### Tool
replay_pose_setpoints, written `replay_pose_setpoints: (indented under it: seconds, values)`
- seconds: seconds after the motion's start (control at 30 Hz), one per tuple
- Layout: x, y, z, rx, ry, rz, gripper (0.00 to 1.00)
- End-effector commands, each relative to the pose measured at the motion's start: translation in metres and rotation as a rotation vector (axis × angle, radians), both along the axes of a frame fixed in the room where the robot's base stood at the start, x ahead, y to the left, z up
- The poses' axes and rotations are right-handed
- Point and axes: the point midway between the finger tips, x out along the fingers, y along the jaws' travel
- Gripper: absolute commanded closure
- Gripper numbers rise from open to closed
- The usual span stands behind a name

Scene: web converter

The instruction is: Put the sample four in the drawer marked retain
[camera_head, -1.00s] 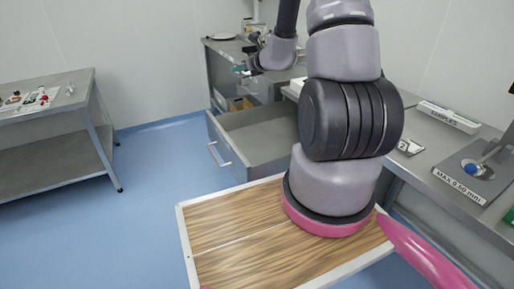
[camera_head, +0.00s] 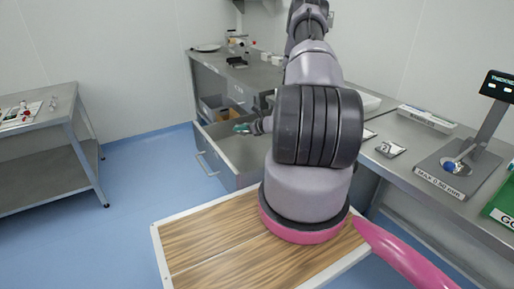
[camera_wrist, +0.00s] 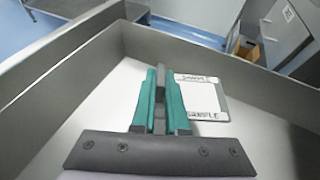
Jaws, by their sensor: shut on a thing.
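An open grey drawer (camera_head: 236,160) with a bar handle stands out of the counter; no drawer marking is readable. My gripper (camera_head: 241,128) is at the drawer in the head view. In the wrist view its teal fingers (camera_wrist: 160,98) point down into a grey-walled drawer (camera_wrist: 92,100), shut on a narrow grey piece (camera_wrist: 160,90). I cannot tell whether the card is joined to the held piece or lies on the drawer floor. No sample number is readable.
Another small card (camera_head: 390,148) lies on the right counter, near a gauge stand (camera_head: 462,165) and a green tray (camera_head: 500,210). A lower open compartment holds boxes (camera_head: 220,108). A steel table (camera_head: 45,125) stands at left. My wood-topped base is in front.

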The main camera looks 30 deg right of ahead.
Motion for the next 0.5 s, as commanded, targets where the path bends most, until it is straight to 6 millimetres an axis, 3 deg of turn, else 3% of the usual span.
replay_pose_setpoints:
  seconds: [0.1, 0.5]
  values:
    - [-0.001, 0.0, -0.024, 0.002, 0.002, -0.002, 1.0]
    - [0.0, 0.001, -0.067, 0.002, 0.001, -0.001, 1.0]
